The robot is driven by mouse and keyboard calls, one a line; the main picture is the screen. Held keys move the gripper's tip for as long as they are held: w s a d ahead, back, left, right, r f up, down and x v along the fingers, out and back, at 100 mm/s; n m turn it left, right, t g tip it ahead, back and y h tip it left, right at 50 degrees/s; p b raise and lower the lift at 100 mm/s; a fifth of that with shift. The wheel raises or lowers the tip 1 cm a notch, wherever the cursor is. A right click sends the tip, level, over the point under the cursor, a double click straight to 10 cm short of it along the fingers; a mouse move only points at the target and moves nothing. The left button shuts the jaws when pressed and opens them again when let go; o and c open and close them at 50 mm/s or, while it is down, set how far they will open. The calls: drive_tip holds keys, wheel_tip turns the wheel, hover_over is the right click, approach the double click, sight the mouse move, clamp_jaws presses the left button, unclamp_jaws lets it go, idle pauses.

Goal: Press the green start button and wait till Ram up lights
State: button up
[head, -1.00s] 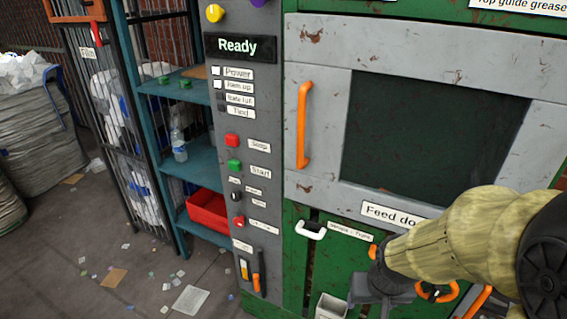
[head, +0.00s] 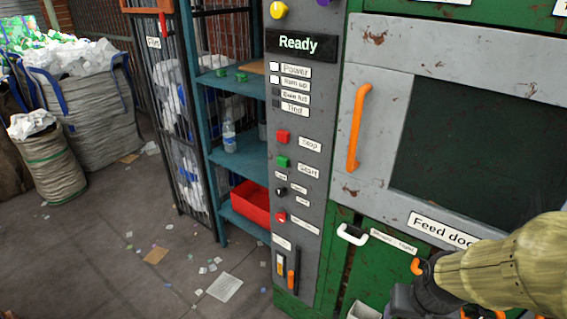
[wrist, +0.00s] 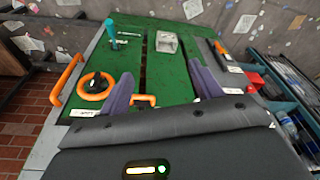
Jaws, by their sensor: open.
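The green start button (head: 283,161) sits on the grey control column (head: 310,180), just under the red Stop button (head: 282,137). Nothing touches it. The display (head: 300,44) above reads "Ready". The Power lamp (head: 274,66) and the Ram up lamp (head: 274,80) look white and lit; the two lamps below look dark. My gripper is low at the right in the head view, partly cut off by the frame, well apart from the button. In the wrist view my gripper (wrist: 160,78) has its two purple fingers spread, with nothing held. I cannot make out the button there.
The feed door's orange handle (head: 358,127) and a white handle (head: 352,234) stand out right of the column. Teal shelves (head: 240,170) with a red bin (head: 251,203) stand to its left. Filled sacks (head: 95,120) stand far left. The littered floor between is mostly open.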

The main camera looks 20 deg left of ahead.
clamp_jaws()
idle(0.3)
drive_tip(key=shift+w, duration=0.2)
idle(0.5)
drive_tip(key=shift+s+a, duration=0.15)
drive_tip(key=shift+s, duration=0.1)
